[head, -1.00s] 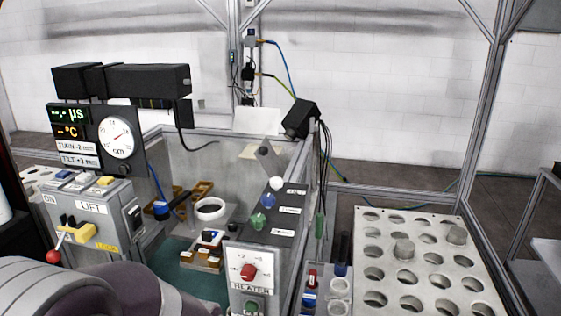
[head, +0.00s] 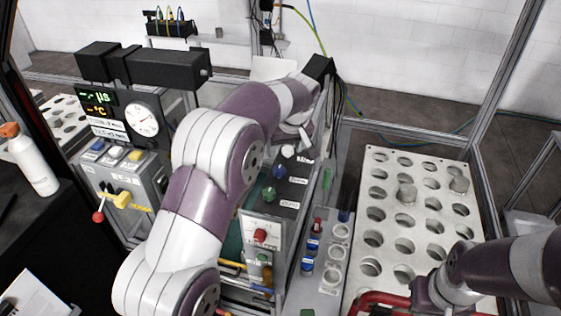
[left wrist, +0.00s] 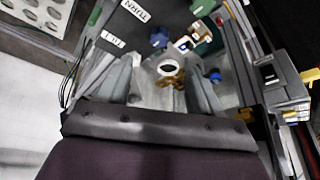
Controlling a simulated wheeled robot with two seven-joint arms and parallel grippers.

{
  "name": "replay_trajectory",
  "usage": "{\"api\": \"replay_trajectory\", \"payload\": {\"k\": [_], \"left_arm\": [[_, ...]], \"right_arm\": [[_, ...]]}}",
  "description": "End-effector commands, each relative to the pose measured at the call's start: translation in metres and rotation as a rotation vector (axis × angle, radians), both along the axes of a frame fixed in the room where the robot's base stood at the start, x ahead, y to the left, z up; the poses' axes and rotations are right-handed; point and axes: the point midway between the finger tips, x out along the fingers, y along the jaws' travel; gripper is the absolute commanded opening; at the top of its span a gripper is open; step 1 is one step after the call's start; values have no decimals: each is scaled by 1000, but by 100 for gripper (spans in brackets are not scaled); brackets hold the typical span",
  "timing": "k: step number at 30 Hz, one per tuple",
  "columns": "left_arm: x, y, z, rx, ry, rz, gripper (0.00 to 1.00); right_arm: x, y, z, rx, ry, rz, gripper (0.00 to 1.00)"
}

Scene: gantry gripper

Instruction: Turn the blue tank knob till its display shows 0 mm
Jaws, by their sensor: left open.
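The blue tank knob (head: 280,170) is on the dark sloped panel (head: 297,181), between a white knob (head: 288,151) and a green knob (head: 269,193). My left arm reaches across the middle, and my left gripper (head: 303,133) is open and empty near the panel's far end, above and right of the blue knob.
A red heater knob (head: 260,236) is nearer me than the panel. A rack with round holes (head: 387,240) stands at right, beside small coloured vials (head: 312,243). A lift box with a red-tipped lever (head: 99,216) and a white bottle (head: 35,165) are at left.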

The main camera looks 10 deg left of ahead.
Motion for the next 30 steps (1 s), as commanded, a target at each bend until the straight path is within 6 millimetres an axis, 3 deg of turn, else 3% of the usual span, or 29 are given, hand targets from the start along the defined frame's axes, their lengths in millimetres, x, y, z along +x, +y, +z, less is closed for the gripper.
{"api": "replay_trajectory", "payload": {"k": [5, 7, 12, 18, 29, 30], "left_arm": [[10, 4, -18, 2, -4, 17, 65], [15, 7, -29, 2, -1, 16, 65], [29, 16, -69, 1, -3, 15, 65], [42, 23, -103, 1, -6, 13, 65], [45, 25, -115, 0, -8, 12, 65], [45, 25, -115, 0, -8, 12, 55]], "right_arm": [[0, 0, 1, 0, 0, 0, 0], [0, 0, 10, 0, -1, 0, 0], [0, 0, 30, 0, 0, 0, 0], [0, 0, 42, 0, 0, 0, 0], [0, 0, 43, 0, 0, 0, 0], [0, 0, 43, 0, 0, 0, 0]]}}
